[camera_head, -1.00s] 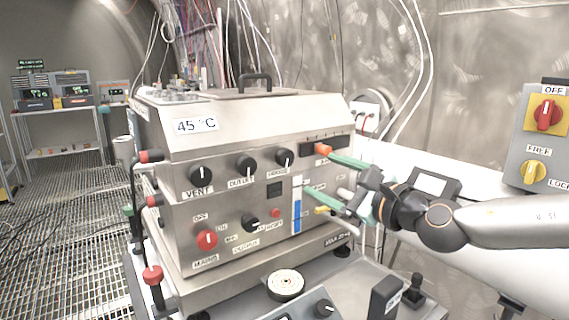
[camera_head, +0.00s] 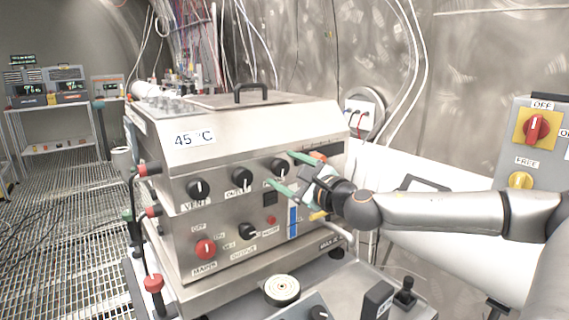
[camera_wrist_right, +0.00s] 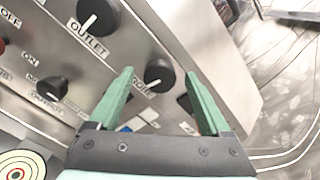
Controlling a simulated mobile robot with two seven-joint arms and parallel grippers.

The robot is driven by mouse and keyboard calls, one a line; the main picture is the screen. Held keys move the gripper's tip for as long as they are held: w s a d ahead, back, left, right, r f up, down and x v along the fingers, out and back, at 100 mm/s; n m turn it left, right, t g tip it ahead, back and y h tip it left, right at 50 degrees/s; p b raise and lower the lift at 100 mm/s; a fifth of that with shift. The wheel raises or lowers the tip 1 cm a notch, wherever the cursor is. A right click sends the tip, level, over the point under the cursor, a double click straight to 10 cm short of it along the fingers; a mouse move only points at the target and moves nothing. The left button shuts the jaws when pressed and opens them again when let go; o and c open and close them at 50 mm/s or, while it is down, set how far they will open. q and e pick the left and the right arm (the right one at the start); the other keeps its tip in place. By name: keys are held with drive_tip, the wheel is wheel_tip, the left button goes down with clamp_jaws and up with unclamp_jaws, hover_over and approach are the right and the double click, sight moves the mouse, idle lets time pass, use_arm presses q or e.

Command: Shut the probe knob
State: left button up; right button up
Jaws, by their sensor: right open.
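The probe knob (camera_head: 279,167) is a black round knob, the rightmost of three on the upper front of the steel box (camera_head: 225,160). Its label is partly covered by a finger. My right gripper (camera_head: 281,169) is open with green fingers, reaching in from the right in front of this knob. In the right wrist view the knob (camera_wrist_right: 159,75) shows between the two open fingertips (camera_wrist_right: 160,72), with clear gaps on both sides. A white pointer mark on it slants toward the label. I cannot tell whether the fingertips are level with the knob. My left gripper is not in view.
The outlet knob (camera_head: 238,177) and vent knob (camera_head: 198,189) sit to the left. An orange-red part (camera_head: 318,156) is just right of the fingers. Below are a red mains knob (camera_head: 205,249) and a black output knob (camera_head: 248,231). A switch panel (camera_head: 533,150) stands at right.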

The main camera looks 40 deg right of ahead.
drive_tip(key=shift+w, duration=0.45)
clamp_jaws()
idle(0.6)
